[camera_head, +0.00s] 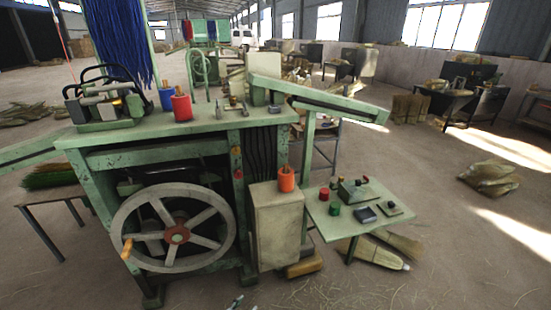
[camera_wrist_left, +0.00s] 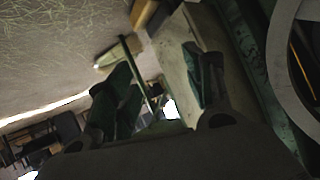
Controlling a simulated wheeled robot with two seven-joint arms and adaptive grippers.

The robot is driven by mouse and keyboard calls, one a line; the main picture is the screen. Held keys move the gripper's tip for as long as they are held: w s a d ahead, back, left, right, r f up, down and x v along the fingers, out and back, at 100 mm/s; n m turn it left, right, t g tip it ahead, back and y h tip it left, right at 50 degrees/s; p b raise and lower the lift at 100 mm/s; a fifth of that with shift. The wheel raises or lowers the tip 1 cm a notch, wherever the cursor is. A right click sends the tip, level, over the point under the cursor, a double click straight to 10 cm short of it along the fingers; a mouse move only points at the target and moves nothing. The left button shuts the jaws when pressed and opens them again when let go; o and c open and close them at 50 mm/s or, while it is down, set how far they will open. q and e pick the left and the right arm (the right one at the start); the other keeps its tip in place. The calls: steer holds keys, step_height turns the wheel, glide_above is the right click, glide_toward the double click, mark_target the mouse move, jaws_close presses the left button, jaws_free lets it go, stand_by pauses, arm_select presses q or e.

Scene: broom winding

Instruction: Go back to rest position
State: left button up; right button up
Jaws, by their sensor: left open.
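My left gripper (camera_wrist_left: 158,88) shows in the left wrist view, its two dark green fingers spread apart with nothing between them. In the head view only small pale tips show at the bottom edge, too little to tell what they are. The green winding machine (camera_head: 180,148) stands in front, with a large spoked handwheel (camera_head: 172,232). The wheel also shows at the right of the left wrist view (camera_wrist_left: 281,65). My left gripper is apart from the machine. My right gripper is in neither view.
A pale cabinet (camera_head: 277,228) with an orange-red spool (camera_head: 286,180) stands beside the wheel. A small green side table (camera_head: 345,218) holds small parts. A broom (camera_head: 372,252) lies on the floor under it. The floor at the front right is mostly clear.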

arm_select(q)
steer(key=s+a+f+n+g+y, duration=0.2)
steer(key=s+a+f, duration=0.2)
steer(key=s+f, duration=0.5)
steer(key=s+a+f+n+g+y, duration=0.15)
steer(key=s+a+f, duration=0.3)
steer(key=s, duration=0.75)
steer(key=s+a+f+g, duration=0.1)
steer(key=s+f+g, duration=0.1)
steer(key=s, duration=0.7)
steer(key=s+a+f+n+g+y, duration=0.1)
steer(key=s+a+f+g, duration=0.1)
steer(key=s, duration=0.7)
steer(key=s+a+f+n+g+y, duration=0.1)
steer(key=s+a+f+g, duration=0.1)
steer(key=s, duration=0.7)
steer(key=shift+s+f, duration=0.35)
steer(key=shift+f, duration=0.05)
